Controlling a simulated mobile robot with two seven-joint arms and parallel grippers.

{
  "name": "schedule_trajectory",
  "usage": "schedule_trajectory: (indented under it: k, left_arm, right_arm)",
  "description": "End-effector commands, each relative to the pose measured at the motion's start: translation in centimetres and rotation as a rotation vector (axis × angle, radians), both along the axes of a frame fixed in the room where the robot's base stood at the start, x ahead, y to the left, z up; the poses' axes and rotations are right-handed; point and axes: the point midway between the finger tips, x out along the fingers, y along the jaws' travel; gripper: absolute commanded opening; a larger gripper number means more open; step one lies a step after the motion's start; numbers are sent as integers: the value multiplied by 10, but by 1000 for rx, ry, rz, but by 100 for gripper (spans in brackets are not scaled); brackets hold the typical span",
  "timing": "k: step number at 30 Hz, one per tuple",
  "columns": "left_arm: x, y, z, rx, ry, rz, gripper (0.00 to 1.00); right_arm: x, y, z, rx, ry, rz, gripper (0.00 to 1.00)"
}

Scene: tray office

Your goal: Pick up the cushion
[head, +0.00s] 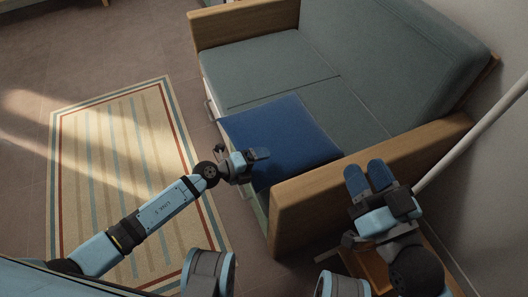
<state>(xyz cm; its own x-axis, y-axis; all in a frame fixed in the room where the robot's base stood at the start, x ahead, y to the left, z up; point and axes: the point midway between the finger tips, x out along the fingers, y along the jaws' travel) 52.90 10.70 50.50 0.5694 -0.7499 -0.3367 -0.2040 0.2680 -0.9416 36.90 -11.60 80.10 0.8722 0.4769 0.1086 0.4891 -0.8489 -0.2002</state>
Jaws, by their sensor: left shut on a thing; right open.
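The cushion (289,128) is blue and square. It lies on the grey-green seat of the sofa (265,68), near the wooden armrest closest to me. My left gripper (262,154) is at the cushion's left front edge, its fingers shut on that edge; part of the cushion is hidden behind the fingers. My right gripper (369,174) is apart from the cushion, to its right over the near armrest, with its two blue fingers open and nothing between them.
The wooden armrest (350,182) stands between my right arm and the seat. A striped rug (110,160) lies on the brown floor at left. A pale pole (475,137) slants along the wall at right. A wooden piece of furniture (437,258) is at lower right.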

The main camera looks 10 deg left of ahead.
Motion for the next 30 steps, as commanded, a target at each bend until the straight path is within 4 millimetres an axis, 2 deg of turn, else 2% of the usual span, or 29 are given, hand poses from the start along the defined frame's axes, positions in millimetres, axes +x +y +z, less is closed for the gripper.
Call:
schedule_trajectory:
  k: [1, 3, 4, 6, 7, 8, 14, 18, 22, 25, 30]
  left_arm:
    - [0, 0, 5, 0, 0, 1, 57]
    - [0, 0, 12, 0, -1, 0, 44]
    - [0, 0, 16, 0, -1, 0, 43]
    - [0, 0, 28, 1, -2, 0, 27]
    - [0, 0, 34, 1, -2, 0, 25]
    - [0, 0, 41, 0, -4, 0, 17]
    - [0, 0, 90, 0, -4, 0, 18]
    - [1, 0, 123, 0, -5, 1, 18]
    - [0, 0, 153, -1, -4, 0, 18]
    - [0, 0, 174, -2, -4, -1, 18]
    - [0, -1, 193, -1, -3, -2, 18]
  right_arm:
    - [0, 0, 5, 2, -8, -2, 43]
    - [0, -1, 12, 10, -22, -6, 43]
    - [-1, -1, 15, 17, -33, -11, 43]
    - [-3, -2, 26, 32, -60, -19, 43]
    - [-3, -2, 32, 40, -75, -23, 43]
    - [-3, -4, 31, 31, -67, -30, 43]
    - [-1, -23, -20, -134, 172, -87, 43]
    - [-12, -41, -60, -247, 350, -114, 43]
    - [-27, -57, -88, -329, 490, -130, 43]
    - [-25, -57, -85, -340, 492, -133, 43]
    - [-26, -59, -87, -353, 504, -137, 43]
